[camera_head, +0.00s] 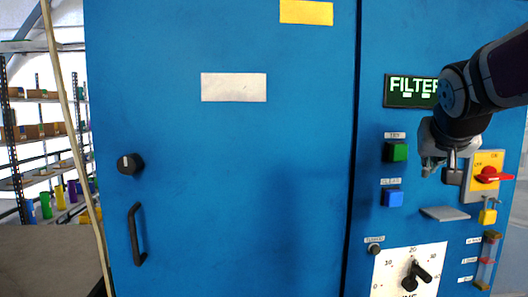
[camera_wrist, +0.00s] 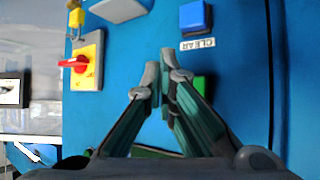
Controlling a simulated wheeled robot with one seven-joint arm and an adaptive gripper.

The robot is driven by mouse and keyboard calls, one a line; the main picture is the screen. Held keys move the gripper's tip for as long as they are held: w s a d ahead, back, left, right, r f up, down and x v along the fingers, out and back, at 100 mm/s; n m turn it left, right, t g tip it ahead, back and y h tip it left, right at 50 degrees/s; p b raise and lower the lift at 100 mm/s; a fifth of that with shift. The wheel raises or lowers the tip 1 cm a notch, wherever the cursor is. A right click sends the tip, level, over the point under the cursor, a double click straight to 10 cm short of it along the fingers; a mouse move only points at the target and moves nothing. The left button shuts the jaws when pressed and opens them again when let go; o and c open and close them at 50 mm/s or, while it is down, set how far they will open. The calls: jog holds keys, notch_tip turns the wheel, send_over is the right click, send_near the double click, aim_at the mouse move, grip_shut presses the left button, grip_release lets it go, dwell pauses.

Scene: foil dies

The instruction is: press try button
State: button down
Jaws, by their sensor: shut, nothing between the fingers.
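The green try button (camera_head: 398,152) sits on the blue cabinet panel, under a small label that reads TRY. The blue clear button (camera_head: 393,198) is below it. My gripper (camera_head: 428,168) is shut and empty, just right of the green button in the head view. In the wrist view, which is turned upside down, my gripper (camera_wrist: 160,70) has its fingertips together in front of the blue panel. The green button (camera_wrist: 199,85) shows right of the fingertips, partly hidden by a finger. The blue button (camera_wrist: 195,16) is above it. I cannot tell how far the tips are from the panel.
A yellow plate with a red rotary switch (camera_head: 487,174) is to the right. A grey ledge (camera_head: 444,213) juts out below my gripper. A white dial (camera_head: 409,270) with a black knob is lower down. A large blue door (camera_head: 230,180) fills the left.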

aim_at(406, 157)
jog(key=w+b, duration=0.2)
jog(key=w, duration=0.4)
jog(key=shift+a, duration=0.1)
dwell(1.4)
jog(key=shift+w+b, duration=0.35)
jog(key=shift+w, duration=0.1)
jog(key=shift+w, duration=0.5)
dwell(0.6)
jog(key=shift+s, duration=0.95)
jog(key=s+p, duration=0.1)
jog(key=s, duration=0.4)
dwell(0.5)
